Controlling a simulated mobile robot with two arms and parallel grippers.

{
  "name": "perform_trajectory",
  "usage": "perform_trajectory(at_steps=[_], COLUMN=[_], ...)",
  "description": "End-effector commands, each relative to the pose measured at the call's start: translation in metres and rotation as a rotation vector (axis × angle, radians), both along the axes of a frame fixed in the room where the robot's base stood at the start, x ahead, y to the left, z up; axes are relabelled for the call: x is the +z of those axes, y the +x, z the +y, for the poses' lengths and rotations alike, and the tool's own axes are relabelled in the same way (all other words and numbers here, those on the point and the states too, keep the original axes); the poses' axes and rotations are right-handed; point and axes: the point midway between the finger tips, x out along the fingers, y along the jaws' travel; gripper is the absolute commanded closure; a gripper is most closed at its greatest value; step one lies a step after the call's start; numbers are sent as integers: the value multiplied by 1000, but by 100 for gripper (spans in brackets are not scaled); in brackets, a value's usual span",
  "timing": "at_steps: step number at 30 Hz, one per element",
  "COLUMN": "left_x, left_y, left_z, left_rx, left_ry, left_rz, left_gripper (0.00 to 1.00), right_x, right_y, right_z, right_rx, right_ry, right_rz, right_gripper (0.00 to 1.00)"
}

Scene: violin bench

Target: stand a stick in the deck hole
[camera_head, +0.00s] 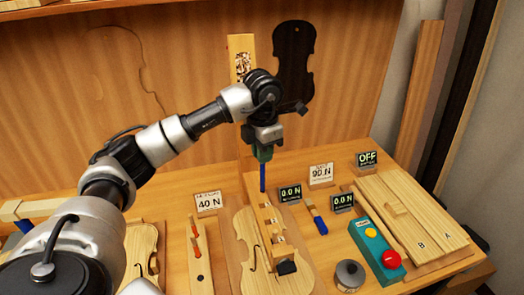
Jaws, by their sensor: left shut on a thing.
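My left gripper (263,152) points down above the bench at centre, with its jaws shut on a slim blue stick (263,178). I cannot tell whether the stick touches the rail. No deck hole shows clearly under the stick; a dark round spot (200,278) shows on a narrow board to the left, which carries red-tipped sticks (196,240). My right gripper is out of view.
A teal box (376,250) with a red button stands at right, near a round grey tin (350,274). Long boards (418,222) lie at far right. A wooden back wall carries violin outlines.

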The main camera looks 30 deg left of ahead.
Motion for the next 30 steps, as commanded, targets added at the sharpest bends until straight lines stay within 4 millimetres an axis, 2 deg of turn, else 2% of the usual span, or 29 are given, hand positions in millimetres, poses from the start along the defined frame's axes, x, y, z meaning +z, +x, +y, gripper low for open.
perform_trajectory(at_steps=[1, 13, 30], left_x=[-7, -43, -48], left_y=[0, 0, 0], left_z=[0, 0, 0], left_rx=[0, 1, 1], left_ry=[0, 0, 0], left_rz=[1, 0, 0], left_gripper=[100, 100, 100], right_x=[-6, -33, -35], right_y=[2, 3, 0], right_z=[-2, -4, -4], right_rx=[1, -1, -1], right_ry=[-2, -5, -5], right_rz=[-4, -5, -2], right_gripper=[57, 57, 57])
